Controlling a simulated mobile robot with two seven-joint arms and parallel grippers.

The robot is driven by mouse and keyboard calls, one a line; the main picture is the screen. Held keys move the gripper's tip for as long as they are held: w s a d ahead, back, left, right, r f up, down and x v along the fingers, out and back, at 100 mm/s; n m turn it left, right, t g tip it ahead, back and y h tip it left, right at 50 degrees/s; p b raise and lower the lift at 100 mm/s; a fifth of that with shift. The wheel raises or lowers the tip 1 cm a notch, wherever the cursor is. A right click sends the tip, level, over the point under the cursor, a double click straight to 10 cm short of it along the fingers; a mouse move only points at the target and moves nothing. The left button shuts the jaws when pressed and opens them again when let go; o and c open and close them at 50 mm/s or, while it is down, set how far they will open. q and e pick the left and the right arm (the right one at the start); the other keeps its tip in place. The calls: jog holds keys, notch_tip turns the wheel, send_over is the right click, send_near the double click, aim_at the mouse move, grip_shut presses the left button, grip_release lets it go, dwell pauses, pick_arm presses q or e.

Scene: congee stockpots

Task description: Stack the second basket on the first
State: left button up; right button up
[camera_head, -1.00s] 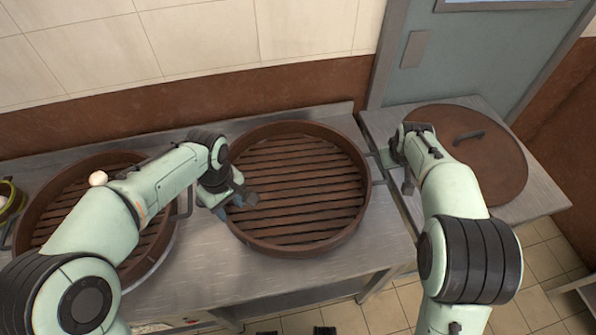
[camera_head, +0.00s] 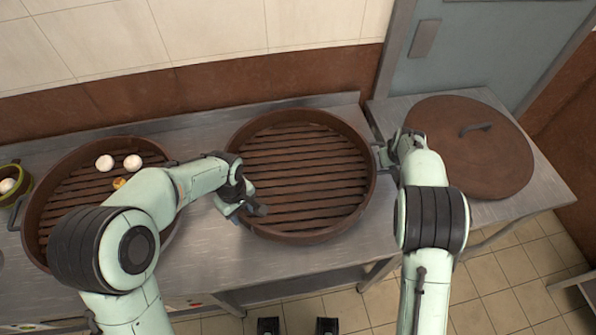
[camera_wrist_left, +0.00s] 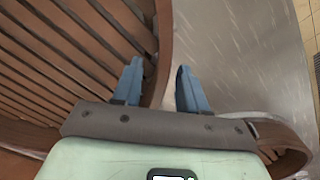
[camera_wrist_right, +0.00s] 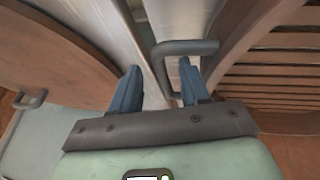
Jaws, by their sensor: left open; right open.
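An empty round brown basket (camera_head: 300,235) with a slatted floor sits on the steel counter in the middle of the head view. A second slatted basket (camera_head: 30,215) with white buns in it stands at the left, partly hidden by my left arm. My left gripper (camera_head: 254,209) is open at the left rim of the middle basket; in the left wrist view that rim (camera_wrist_left: 164,40) runs between the fingers. My right gripper (camera_head: 384,158) is open at the middle basket's right side. In the right wrist view the grey loop handle (camera_wrist_right: 185,47) lies at its open fingers.
A round brown lid (camera_head: 465,150) with a handle lies on the side counter (camera_head: 545,185) at the right. A green bowl (camera_head: 14,192) with a white item stands at the far left. The wall (camera_head: 150,105) is close behind the baskets. Bare counter shows in front.

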pick_arm(q)
jog(key=shift+f, duration=1.55)
pick_arm(e)
jog(key=shift+x, duration=1.55)
pick_arm(q)
grip_shut()
pick_arm(e)
grip_shut()
pick_arm(q)
jog(key=shift+r, duration=0.1)
pick_arm(e)
jog(key=shift+r, duration=0.1)
